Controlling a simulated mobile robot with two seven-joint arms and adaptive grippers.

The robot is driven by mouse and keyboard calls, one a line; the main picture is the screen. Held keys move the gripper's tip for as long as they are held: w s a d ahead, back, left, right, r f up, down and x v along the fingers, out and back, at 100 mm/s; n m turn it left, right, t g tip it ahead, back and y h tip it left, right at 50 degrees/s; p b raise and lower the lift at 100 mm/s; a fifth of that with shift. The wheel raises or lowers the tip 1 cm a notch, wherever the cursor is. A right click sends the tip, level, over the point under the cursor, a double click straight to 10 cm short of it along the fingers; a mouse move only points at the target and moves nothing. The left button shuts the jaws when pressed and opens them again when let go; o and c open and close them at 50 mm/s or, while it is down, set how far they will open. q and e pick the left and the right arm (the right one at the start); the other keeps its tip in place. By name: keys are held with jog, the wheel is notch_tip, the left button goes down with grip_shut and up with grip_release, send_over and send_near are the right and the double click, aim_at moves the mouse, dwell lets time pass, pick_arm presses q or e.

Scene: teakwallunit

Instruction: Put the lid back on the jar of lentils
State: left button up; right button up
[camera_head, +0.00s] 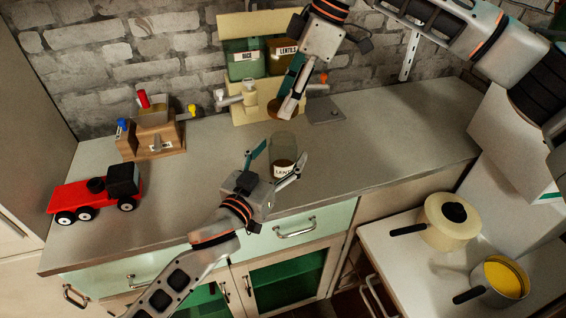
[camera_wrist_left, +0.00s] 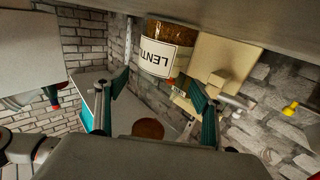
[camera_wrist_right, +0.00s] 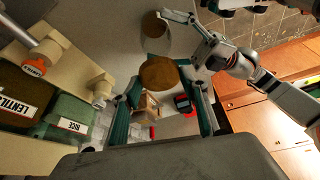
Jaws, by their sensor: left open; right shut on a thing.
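The jar of lentils (camera_head: 284,143) is clear glass with a white label and stands upright on the counter, lentils in its lower part. It shows upside down in the left wrist view (camera_wrist_left: 168,52) and from above in the right wrist view (camera_wrist_right: 154,38), its mouth uncovered. My left gripper (camera_head: 279,160) is open, its fingers spread on either side of the jar's near side; contact cannot be told. My right gripper (camera_head: 290,97) is shut on the round brown lid (camera_wrist_right: 158,74), held above the counter behind the jar. The lid is partly hidden by the fingers in the head view.
A cream dispenser (camera_head: 240,110) with RICE and LENTILS bins stands against the brick wall behind my right gripper. A wooden box (camera_head: 152,139) and a red toy truck (camera_head: 95,192) are on the left. Pots (camera_head: 452,222) stand lower right.

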pick_arm(q)
jog(key=shift+w, duration=0.1)
jog(key=c, duration=1.7)
pick_arm(e)
jog(key=shift+f, duration=2.4)
jog(key=shift+f, duration=0.1)
jog(key=shift+f, duration=0.8)
jog(key=shift+f, duration=0.55)
